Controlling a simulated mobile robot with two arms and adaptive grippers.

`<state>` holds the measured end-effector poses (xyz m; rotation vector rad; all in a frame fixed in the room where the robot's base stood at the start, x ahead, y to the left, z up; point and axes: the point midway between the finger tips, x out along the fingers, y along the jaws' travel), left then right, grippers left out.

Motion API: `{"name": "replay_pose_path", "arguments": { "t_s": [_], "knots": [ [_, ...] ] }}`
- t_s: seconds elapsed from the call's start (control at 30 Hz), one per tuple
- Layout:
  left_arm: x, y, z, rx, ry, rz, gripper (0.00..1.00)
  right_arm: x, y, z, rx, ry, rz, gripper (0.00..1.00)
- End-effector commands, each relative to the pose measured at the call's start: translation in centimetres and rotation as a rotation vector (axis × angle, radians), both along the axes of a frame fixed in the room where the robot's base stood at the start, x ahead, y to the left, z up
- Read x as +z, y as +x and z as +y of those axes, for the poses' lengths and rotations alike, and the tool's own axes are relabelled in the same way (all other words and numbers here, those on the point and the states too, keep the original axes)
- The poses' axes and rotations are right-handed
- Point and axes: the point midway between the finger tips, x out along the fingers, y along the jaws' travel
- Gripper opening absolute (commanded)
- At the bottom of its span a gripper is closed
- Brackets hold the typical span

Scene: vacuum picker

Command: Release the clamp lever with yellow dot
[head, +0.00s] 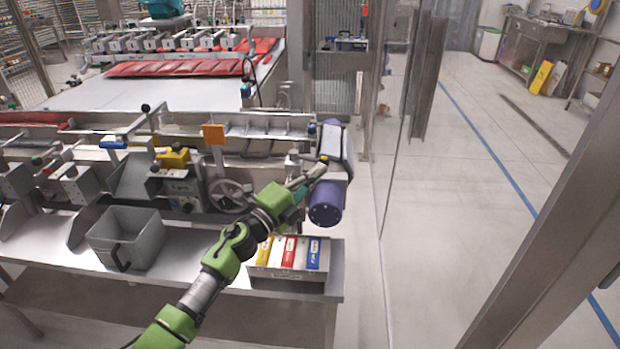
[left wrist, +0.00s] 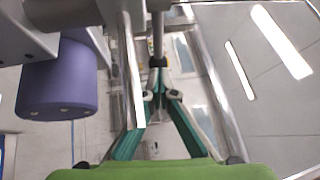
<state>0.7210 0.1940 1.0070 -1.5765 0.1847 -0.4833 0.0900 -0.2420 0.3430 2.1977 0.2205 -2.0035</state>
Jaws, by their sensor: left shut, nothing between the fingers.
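My green left arm reaches up and right in the head view, and its left gripper (head: 312,178) is at the right end of the machine, beside the purple motor (head: 326,203). A small yellow spot (head: 323,158) shows just above the fingertips; it may be the dot on the clamp lever, but the lever is too small to make out clearly. In the left wrist view the teal fingers of the left gripper (left wrist: 160,97) converge, shut and empty. A metal rod (left wrist: 157,35) stands just beyond the tips; I cannot tell whether they touch. My right gripper is not in view.
The purple motor (left wrist: 57,88) is close on the left in the left wrist view. A handwheel (head: 228,195) and orange plate (head: 214,134) are left of the gripper. A tray of coloured blocks (head: 285,272) and a grey bin (head: 127,238) sit below. A clear panel (head: 392,120) stands right.

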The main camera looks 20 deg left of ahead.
Motion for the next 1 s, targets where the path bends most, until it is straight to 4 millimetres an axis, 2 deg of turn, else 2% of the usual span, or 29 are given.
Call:
{"name": "replay_pose_path", "arguments": {
  "t_s": [0.17, 0.43, 1.0],
  "knots": [
    [-0.1, 1.0, -0.5, 0.000, 0.001, 0.000, 0.00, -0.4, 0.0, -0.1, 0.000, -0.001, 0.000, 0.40],
    [-0.1, 2.2, -1.0, 0.000, 0.001, 0.001, 0.00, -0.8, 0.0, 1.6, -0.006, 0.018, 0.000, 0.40],
    [0.0, 2.6, -1.0, 0.003, 0.000, 0.000, 0.00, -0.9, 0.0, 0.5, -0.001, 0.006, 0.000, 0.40]
  ]
}}
